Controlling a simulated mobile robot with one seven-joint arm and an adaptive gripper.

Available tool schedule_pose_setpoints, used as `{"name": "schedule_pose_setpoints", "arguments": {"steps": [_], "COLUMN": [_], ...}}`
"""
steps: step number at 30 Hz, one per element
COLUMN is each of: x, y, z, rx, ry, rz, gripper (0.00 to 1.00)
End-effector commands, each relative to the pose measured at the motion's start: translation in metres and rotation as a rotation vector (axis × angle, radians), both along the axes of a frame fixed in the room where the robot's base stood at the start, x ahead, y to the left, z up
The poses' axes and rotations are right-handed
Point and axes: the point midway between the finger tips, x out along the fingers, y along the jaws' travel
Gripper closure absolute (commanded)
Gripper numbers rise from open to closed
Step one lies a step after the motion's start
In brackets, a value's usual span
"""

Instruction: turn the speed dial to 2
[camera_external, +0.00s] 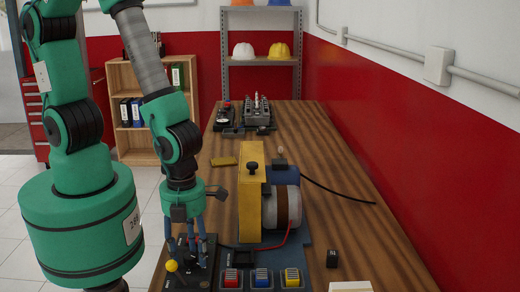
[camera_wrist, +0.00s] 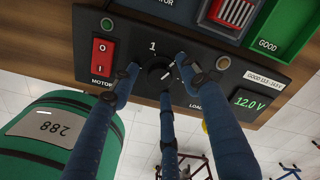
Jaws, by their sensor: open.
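The speed dial (camera_wrist: 157,75) is a small black knob on a black control panel (camera_wrist: 138,33) in the wrist view. A white "1" is printed just above it. A light mark on the knob seems to slant up and right, away from the "1". No "2" can be read; the right finger covers part of the panel there. My gripper (camera_wrist: 161,82) is open, its three blue fingers spread around the dial; contact cannot be told. In the external view my gripper (camera_external: 192,240) points down over the panel (camera_external: 177,246) at the table's near left, and the dial is hidden.
A red motor switch (camera_wrist: 103,55) is left of the dial, and a 12.0 V display (camera_wrist: 251,101) is at the right. A yellow-knobbed lever (camera_external: 172,266) stands close by my gripper. A yellow-and-blue engine trainer (camera_external: 251,205) stands to the right.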

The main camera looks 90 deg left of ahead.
Motion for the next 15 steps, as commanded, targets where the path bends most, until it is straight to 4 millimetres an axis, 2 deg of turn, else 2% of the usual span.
{"name": "schedule_pose_setpoints", "arguments": {"steps": [8, 15], "x": [0.000, 0.001], "y": [0.000, -0.001], "z": [0.011, 0.042], "rx": [-0.001, -0.002], "ry": [-0.002, -0.003], "rz": [0.000, 0.000], "gripper": [0.54, 0.54]}}
